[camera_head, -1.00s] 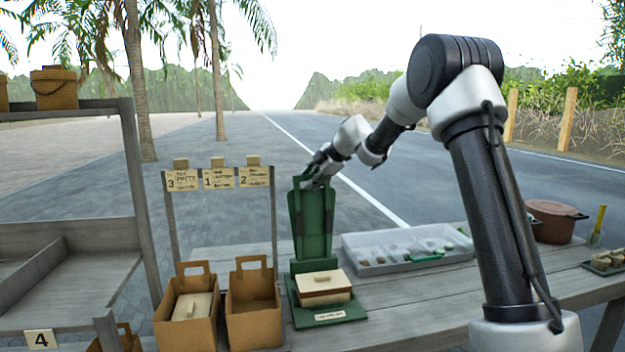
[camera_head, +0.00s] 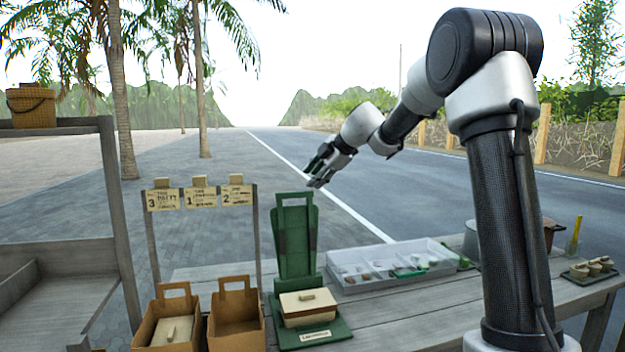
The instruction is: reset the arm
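My gripper (camera_head: 318,181) hangs in the air above and a little right of the top of the green upright stand (camera_head: 296,232), apart from it. Its fingers point down and left. They are small and dark here, and I cannot tell how far apart they are; I see nothing held. My arm reaches left from its column at the right, over the table (camera_head: 418,305).
On the table are a lidded cream box (camera_head: 309,311) on the green stand's base, a grey divided tray (camera_head: 440,258), two brown paper bags (camera_head: 237,320) and a rack with tags (camera_head: 200,198). A wooden shelf (camera_head: 60,255) stands left. The air around the gripper is clear.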

